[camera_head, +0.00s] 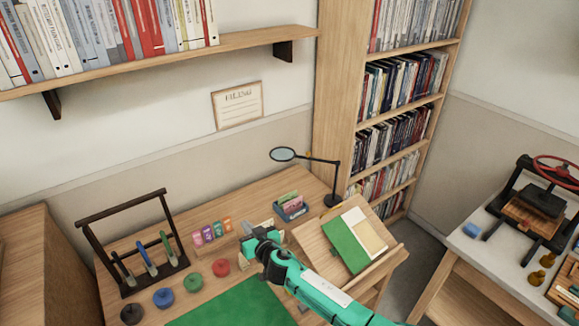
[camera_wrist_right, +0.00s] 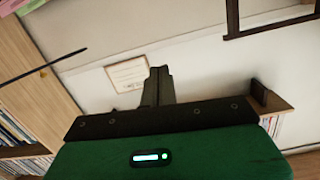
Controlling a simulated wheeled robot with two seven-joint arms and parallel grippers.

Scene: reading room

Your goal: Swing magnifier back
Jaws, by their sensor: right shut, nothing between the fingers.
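The magnifier (camera_head: 283,154) is a round lens in a black rim on a thin jointed black arm (camera_head: 322,160). Its lens points left, and its base (camera_head: 333,200) stands at the back right of the desk, by the bookcase. My right gripper (camera_head: 247,228) is over the desk, below and left of the lens and apart from it. In the wrist view its dark fingers (camera_wrist_right: 157,86) are together with nothing between them. A thin dark bar (camera_wrist_right: 42,66) at the left there looks like the magnifier's arm; the lens does not show there. My left gripper is not in view.
A sloped wooden stand (camera_head: 375,262) with a green-covered open book (camera_head: 345,245) is right of my gripper. A small blue card tray (camera_head: 291,208) sits behind it. A dark rack (camera_head: 125,210), coloured knobs (camera_head: 192,282) and a green mat (camera_head: 230,308) are left and in front.

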